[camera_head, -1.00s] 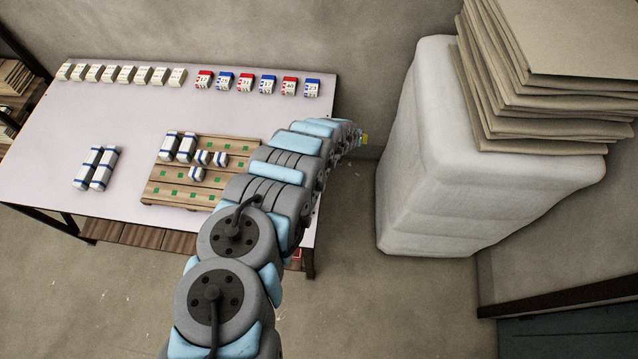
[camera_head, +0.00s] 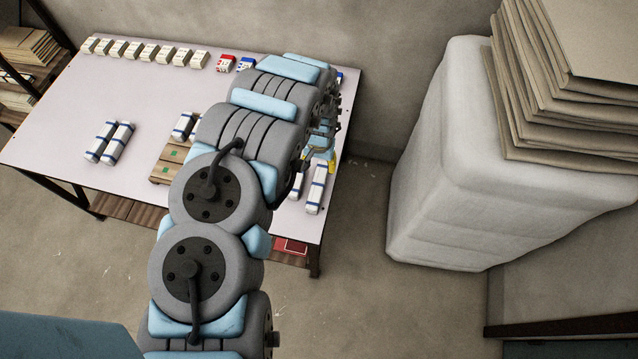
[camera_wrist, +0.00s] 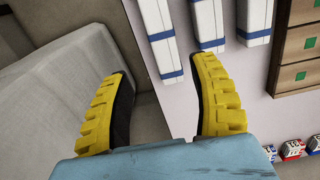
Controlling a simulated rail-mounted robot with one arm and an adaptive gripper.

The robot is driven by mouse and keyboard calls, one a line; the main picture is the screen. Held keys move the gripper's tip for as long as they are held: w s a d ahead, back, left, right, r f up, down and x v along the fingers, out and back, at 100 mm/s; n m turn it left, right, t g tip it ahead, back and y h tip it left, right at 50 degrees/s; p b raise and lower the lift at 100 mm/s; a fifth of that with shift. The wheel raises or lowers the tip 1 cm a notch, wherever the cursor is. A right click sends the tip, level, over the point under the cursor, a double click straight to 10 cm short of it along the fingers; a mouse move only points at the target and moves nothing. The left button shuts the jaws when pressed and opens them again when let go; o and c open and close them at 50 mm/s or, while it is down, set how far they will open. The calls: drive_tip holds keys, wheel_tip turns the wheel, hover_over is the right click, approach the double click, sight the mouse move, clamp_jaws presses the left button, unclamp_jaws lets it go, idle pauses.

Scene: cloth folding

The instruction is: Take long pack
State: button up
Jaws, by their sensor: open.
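Long white packs with blue bands lie on the table. Two are at its right end (camera_head: 317,188) (camera_head: 297,188), and two more lie together at left (camera_head: 100,141) (camera_head: 118,144). In the wrist view, one long pack (camera_wrist: 158,28) ends between my fingers in the picture, with a second (camera_wrist: 208,20) and a third (camera_wrist: 256,20) to its right. My gripper (camera_wrist: 160,67) is open, its yellow fingers apart and nothing seen clasped. In the head view my gripper (camera_head: 322,158) is partly hidden, just behind the right-end packs. Its height above them is unclear.
A wooden pallet (camera_head: 163,173) with packs is mostly hidden behind my arm. White boxes (camera_head: 150,52) and coloured boxes (camera_head: 226,63) line the table's back edge. A wrapped white stack (camera_head: 440,170) topped with cardboard (camera_head: 560,130) stands right of the table, across a floor gap.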

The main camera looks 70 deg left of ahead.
sight(318, 184)
wheel_tip(318, 184, down, 8)
drive_tip(key=shift+f, duration=0.25)
drive_tip(key=shift+s+d+f, duration=0.1)
drive_tip(key=shift+s+f, duration=0.1)
drive_tip(key=shift+f, duration=0.75)
drive_tip(key=shift+s+d+f, duration=0.1)
drive_tip(key=shift+s+f, duration=0.1)
drive_tip(key=shift+f, duration=0.75)
drive_tip(key=shift+w+f+b, duration=0.1)
drive_tip(key=shift+f+b, duration=0.2)
drive_tip(key=shift+f, duration=0.8)
drive_tip(key=shift+c, duration=0.3)
drive_tip(key=c, duration=1)
